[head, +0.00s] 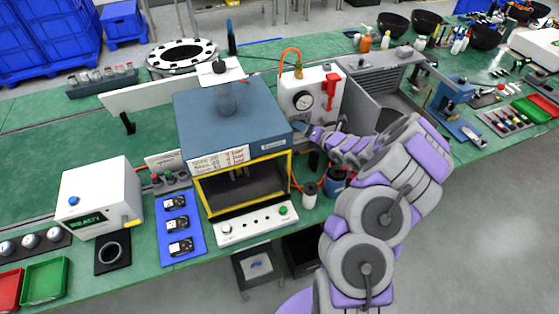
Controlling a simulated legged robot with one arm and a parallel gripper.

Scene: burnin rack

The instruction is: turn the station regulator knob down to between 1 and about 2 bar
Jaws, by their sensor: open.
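The regulator station is a white panel (327,82) on the bench behind the blue-grey press-like machine. It carries a round dial gauge (303,101) with a white face; its needle is too small to read. A red lever handle (331,86) is on the panel's right side. A brass-coloured fitting (298,70) sits at its top with an orange hose. I cannot make out the regulator knob for certain. My gripper (299,127) is open at the panel's lower front, just below the gauge. Its fingers are small and dark, and I cannot tell whether they touch anything.
The blue-grey machine (231,109) with a yellow-framed opening stands close left of my gripper. A white tester box (98,195) is at left.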

